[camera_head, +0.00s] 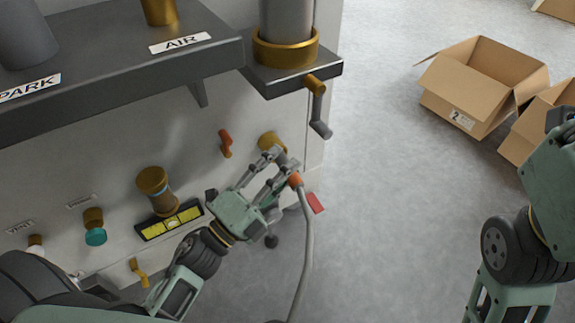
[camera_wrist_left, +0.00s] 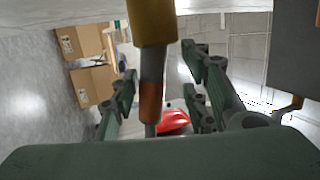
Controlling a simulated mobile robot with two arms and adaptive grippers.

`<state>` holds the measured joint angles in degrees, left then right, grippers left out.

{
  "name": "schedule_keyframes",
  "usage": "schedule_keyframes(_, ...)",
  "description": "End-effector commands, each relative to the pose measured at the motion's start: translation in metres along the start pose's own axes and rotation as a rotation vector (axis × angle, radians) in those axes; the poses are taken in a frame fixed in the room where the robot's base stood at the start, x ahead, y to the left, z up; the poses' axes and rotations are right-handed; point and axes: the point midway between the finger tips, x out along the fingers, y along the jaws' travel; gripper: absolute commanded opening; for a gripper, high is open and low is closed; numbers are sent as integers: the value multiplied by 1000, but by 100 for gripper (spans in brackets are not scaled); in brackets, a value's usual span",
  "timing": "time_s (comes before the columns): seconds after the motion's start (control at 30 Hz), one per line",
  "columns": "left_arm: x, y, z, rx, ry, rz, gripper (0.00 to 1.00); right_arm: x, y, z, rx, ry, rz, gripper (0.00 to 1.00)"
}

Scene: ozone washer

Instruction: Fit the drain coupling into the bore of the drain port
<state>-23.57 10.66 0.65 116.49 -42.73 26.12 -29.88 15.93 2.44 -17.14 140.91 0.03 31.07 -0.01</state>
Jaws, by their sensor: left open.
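The drain port is a brass cylinder (camera_head: 269,142) low on the washer's white front panel. It also shows at the top of the left wrist view (camera_wrist_left: 152,22). The drain coupling has a grey body (camera_wrist_left: 152,66) and an orange collar (camera_head: 296,180) on a grey hose. In the wrist view its grey end lines up with the brass port and meets its mouth; how deep it sits is hidden. My left gripper (camera_head: 283,170) is open, its fingers on either side of the coupling with gaps visible in the wrist view. My right arm shows at the right; its gripper is out of view.
The grey hose (camera_head: 306,255) hangs down with a red tag (camera_head: 316,203) beside it. An orange-red handle (camera_head: 225,142) and a brass fitting (camera_head: 157,190) are on the panel. A dark shelf (camera_head: 130,75) overhangs above. Cardboard boxes (camera_head: 478,85) stand on the floor at right.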

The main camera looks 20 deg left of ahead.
Motion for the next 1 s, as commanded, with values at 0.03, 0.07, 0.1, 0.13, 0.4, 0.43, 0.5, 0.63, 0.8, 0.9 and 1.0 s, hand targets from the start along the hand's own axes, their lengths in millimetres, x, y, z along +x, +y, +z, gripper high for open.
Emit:
schedule_keyframes(0.03,-10,1,0,-3,-3,4,42,0,0,0,0,0,1,40)
schedule_keyframes(0.07,-16,1,0,-3,-4,4,42,0,0,0,0,0,1,40)
schedule_keyframes(0.1,-24,1,0,-2,-4,5,42,0,0,0,1,-1,1,40)
schedule_keyframes(0.13,-31,2,0,-3,-4,6,42,0,0,0,1,-1,1,40)
schedule_keyframes(0.4,-85,1,0,-1,-4,3,42,-1,0,0,1,-1,2,40)
schedule_keyframes(0.43,-89,1,0,-1,-4,3,42,-1,0,0,1,-2,2,40)
schedule_keyframes(0.5,-97,0,0,-1,-2,2,42,-1,0,0,1,-2,2,40)
schedule_keyframes(0.63,-105,0,0,1,-1,0,42,-1,0,0,1,-2,3,40)
schedule_keyframes(0.8,-107,-1,0,1,-1,-1,42,-1,0,0,1,-2,3,40)
schedule_keyframes(0.9,-107,-1,0,1,-1,-1,42,-1,0,0,1,-2,3,40)
schedule_keyframes(1.0,-107,0,0,1,-1,-1,36,-1,0,0,1,-2,3,40)
